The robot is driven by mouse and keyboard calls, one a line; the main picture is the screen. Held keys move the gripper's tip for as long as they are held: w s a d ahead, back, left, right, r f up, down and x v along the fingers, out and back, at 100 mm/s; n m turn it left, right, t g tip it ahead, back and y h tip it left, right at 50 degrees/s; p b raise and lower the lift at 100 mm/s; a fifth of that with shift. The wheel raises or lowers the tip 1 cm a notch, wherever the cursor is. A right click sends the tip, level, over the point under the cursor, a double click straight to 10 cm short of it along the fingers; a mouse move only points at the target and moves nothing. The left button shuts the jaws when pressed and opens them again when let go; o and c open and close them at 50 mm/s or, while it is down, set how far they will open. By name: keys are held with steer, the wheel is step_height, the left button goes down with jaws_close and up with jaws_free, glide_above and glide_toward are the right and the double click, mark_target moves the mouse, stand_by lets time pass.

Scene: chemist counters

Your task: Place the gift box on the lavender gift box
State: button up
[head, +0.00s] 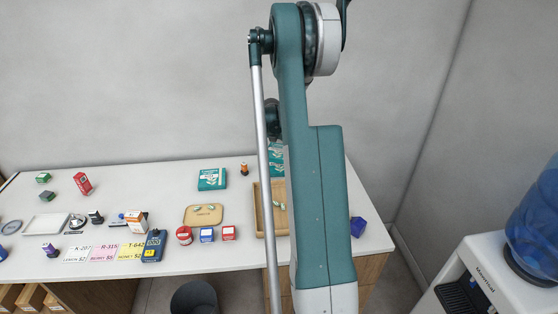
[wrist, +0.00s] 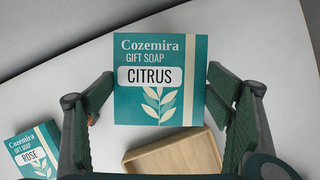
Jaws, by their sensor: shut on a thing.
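A teal gift box labelled CITRUS (wrist: 125,100) is between the fingers of my gripper (wrist: 155,85) in the wrist view, and the gripper is shut on it. In the head view a teal patch (head: 277,158), seemingly this box, shows beside my arm, which hides most of it and the gripper. Another teal gift box, labelled ROSE (wrist: 32,155), lies at lower left in the wrist view; a flat teal box, likely the same one, shows in the head view (head: 212,179). No lavender label is readable, and whatever is under the citrus box is hidden.
A wooden tray (wrist: 135,165) lies just in front of the citrus box; it is partly hidden by my arm in the head view (head: 258,215). A small orange-and-dark bottle (head: 244,169) stands between the teal boxes. Several small boxes and price cards crowd the counter's front and left.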

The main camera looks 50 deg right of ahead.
steer(key=shift+f, duration=0.8)
steer(key=shift+f, duration=1.85)
steer(key=shift+f, duration=0.15)
steer(key=o, duration=1)
steer(key=shift+r, duration=0.2)
steer(key=shift+v, duration=5.95)
